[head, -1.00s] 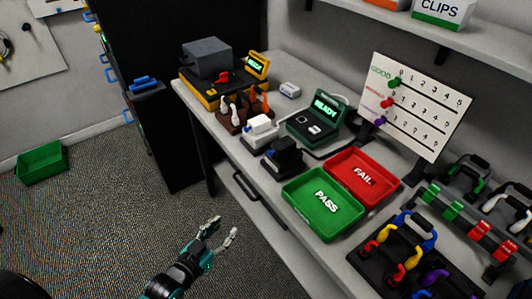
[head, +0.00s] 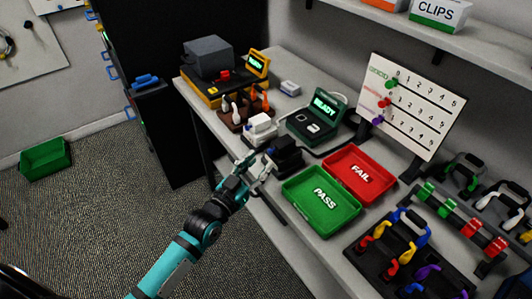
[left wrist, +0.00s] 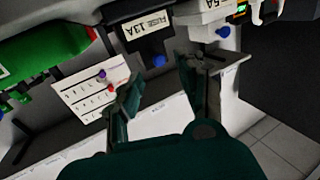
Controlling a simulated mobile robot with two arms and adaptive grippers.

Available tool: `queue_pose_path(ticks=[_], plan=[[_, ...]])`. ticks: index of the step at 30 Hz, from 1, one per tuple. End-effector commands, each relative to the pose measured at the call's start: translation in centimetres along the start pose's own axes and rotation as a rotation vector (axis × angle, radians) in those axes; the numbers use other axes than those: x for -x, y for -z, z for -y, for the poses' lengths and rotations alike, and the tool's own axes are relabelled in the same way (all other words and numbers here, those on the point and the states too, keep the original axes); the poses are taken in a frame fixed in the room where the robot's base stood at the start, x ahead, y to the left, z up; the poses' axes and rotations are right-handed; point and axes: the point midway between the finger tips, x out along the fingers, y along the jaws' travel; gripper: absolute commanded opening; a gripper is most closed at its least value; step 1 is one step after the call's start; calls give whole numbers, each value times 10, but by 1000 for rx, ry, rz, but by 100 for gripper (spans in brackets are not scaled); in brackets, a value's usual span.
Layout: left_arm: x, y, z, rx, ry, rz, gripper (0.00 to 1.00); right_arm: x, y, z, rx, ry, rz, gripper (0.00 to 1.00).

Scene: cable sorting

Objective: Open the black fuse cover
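The black fuse box (head: 286,154) stands at the front edge of the bench, left of the trays, and its cover looks closed. In the left wrist view the black fuse box (left wrist: 138,32) is labelled FUSE 13A and has a blue knob (left wrist: 158,61) low on its front. My left gripper (head: 256,169) is just in front of the bench edge, close to the black fuse box. In the left wrist view its fingers (left wrist: 163,84) are apart with nothing between them, below the blue knob and not visibly touching it. My right gripper is not in view.
A white fuse box (head: 261,128) stands just left of the black one. A green PASS tray (head: 297,199) and red FAIL tray (head: 365,155) lie to the right. A green READY tester (head: 318,119) is behind. The floor in front of the bench is clear.

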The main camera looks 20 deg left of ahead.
Motion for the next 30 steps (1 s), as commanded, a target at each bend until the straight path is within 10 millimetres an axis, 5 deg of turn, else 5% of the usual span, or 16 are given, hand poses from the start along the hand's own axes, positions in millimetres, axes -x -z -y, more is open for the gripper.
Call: queue_pose_path(ticks=[7, 19, 28, 30], plan=[[-36, 0, 0, 1, 0, 0, 39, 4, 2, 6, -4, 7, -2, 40], [-43, 0, 0, 0, -1, 1, 39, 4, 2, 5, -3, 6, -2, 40], [-43, 0, 0, 0, -1, 1, 1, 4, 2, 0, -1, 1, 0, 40], [-43, 0, 0, 0, 0, 1, 0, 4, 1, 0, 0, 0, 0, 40]])
